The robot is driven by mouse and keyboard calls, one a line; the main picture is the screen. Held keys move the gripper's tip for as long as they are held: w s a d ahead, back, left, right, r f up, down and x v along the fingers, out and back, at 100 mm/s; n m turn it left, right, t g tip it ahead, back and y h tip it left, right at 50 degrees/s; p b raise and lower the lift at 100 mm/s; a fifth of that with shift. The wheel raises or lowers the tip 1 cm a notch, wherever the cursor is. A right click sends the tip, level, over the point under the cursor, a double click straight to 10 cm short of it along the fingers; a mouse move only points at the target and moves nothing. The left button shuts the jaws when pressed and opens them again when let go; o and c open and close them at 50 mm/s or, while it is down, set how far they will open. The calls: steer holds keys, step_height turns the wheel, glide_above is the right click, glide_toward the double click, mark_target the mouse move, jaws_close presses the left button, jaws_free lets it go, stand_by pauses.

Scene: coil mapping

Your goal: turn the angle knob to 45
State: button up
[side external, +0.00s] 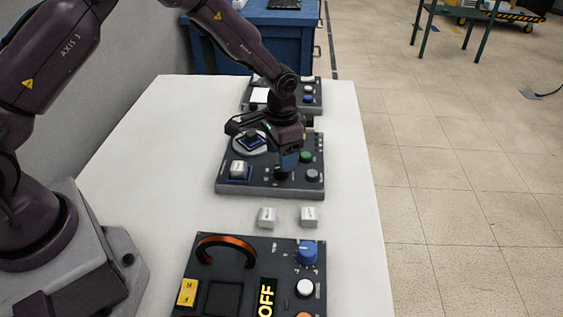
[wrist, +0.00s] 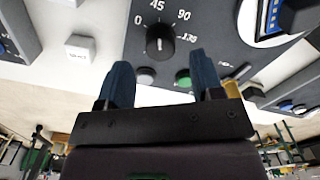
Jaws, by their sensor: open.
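The angle knob (wrist: 160,40) is black and round, on a dark grey panel (wrist: 210,48) in the wrist view. Its printed scale reads 0, 45, 90 and 135. A small white mark shows on the knob, but I cannot tell clearly which number it points to. My gripper (wrist: 163,75) is open, its two blue fingers apart with nothing between them. The knob appears ahead of the gap between the fingertips. In the side view my gripper (side external: 289,160) is low over the right part of the middle panel (side external: 228,187), where it hides the knob.
A green button (wrist: 183,77) and a grey button (wrist: 146,75) are near the knob. A white block (wrist: 80,48) lies beside the panel; two white blocks (side external: 266,217) (side external: 309,216) lie before it. A front panel (side external: 225,273) has a copper coil and "OFF" display. Another panel (side external: 316,106) stands behind.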

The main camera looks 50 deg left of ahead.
mark_target(270, 181)
step_height(270, 181, up, 9)
steer(key=shift+r, duration=0.15)
stand_by(0.4)
steer(key=s+a+r+n+t, duration=0.1)
steer(key=s+r+t, duration=0.1)
steer(key=s+r, duration=0.7)
steer(key=s+a+r+n+t, duration=0.1)
steer(key=s+r+n+t, duration=0.1)
steer(key=s+r, duration=0.7)
steer(key=s+t, duration=0.1)
steer(key=s, duration=0.7)
steer(key=shift+a+r+t, duration=0.15)
steer(key=shift+a+t, duration=0.1)
steer(key=shift+t, duration=0.05)
